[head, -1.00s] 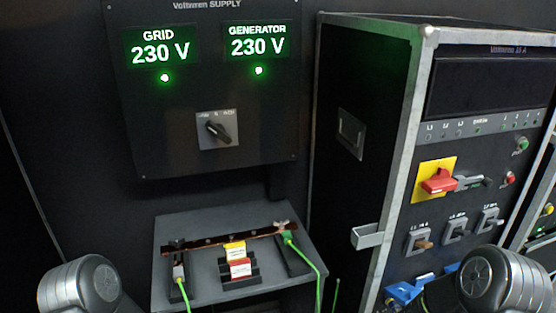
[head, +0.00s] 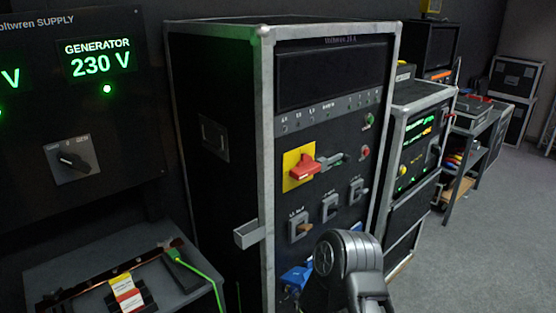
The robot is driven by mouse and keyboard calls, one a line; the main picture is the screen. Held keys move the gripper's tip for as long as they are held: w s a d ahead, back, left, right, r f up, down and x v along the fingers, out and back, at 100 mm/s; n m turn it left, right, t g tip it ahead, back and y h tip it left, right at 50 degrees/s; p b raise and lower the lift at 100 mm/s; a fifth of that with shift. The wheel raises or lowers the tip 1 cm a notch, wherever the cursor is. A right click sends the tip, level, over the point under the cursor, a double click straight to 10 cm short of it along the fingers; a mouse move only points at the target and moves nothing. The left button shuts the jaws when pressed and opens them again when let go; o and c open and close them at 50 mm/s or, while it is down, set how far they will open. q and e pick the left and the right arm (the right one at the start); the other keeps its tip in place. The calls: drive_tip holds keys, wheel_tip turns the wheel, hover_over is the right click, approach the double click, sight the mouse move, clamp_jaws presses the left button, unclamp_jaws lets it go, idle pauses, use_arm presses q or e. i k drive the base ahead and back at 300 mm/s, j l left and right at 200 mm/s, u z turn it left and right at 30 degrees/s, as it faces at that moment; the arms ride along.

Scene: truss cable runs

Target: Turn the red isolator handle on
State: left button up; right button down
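The red isolator handle (head: 304,168) sits on a yellow plate (head: 292,180) on the front of the black rack cabinet (head: 275,122), near the middle of the head view. The handle lies roughly sideways. A grey metal piece (head: 334,160) is beside it on the right. One of my arms shows at the bottom, below the panel and apart from the handle. Its fingertips cannot be made out, and I see no gripper touching the handle. My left gripper is out of the picture.
Three small switches (head: 330,207) and blue sockets (head: 297,276) are below the handle. A grey bracket (head: 250,233) juts from the cabinet's left edge. A low table (head: 200,292) with a copper bar stands at the lower left. Open floor (head: 480,245) lies to the right.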

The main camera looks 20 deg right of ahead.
sight(307, 167)
drive_tip(key=l, duration=2.2)
drive_tip(key=i+l+z, duration=0.1)
drive_tip(key=l, duration=2.15)
